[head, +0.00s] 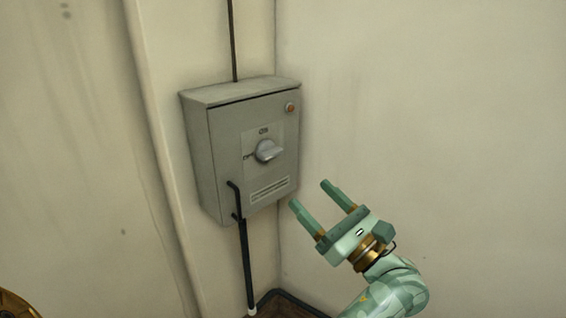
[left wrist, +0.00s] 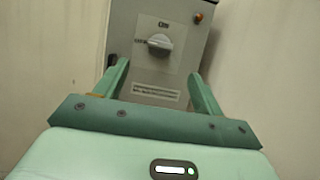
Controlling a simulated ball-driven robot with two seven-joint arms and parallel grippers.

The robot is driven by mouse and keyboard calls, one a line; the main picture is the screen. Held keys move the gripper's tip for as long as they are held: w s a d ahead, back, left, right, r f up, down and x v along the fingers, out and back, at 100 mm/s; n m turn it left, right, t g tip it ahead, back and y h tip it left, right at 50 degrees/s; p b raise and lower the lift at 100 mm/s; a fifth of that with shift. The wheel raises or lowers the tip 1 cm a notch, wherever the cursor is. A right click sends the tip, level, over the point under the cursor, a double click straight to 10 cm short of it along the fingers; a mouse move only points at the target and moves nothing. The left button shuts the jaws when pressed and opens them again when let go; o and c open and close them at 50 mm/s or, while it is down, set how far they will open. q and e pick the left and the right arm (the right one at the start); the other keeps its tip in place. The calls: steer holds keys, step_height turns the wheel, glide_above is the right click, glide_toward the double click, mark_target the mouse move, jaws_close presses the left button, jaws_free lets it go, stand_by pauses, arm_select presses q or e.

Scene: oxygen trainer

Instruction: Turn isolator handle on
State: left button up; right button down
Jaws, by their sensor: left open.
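The isolator is a grey wall box (head: 225,150) with a "ON" label above its handle and an "OFF" label at the handle's left. The light grey isolator handle (head: 269,151) lies roughly sideways, in line with the OFF label. The handle also shows in the left wrist view (left wrist: 160,42), beyond and between my fingers. My left gripper (head: 309,193) is open and empty, below and to the right of the box, apart from the handle. Its green fingers point toward the box. My right gripper is not in view.
An orange-red lamp (head: 290,108) sits at the box's upper right. A dark bent handle or bar (head: 235,198) stands out at its lower left. A dark conduit (head: 247,265) runs down below it. Pale walls meet close beside the box; the space in front looks clear.

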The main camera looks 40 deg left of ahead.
mark_target(275, 157)
arm_select(q)
steer(key=b+x, duration=0.2)
steer(key=x, duration=1)
steer(key=shift+w, duration=0.1)
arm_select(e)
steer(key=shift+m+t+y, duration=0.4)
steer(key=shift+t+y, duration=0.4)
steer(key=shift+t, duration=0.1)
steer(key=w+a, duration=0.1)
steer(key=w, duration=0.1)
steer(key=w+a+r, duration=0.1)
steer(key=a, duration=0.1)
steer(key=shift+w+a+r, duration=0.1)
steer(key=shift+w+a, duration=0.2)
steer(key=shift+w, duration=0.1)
arm_select(q)
steer(key=c, duration=1)
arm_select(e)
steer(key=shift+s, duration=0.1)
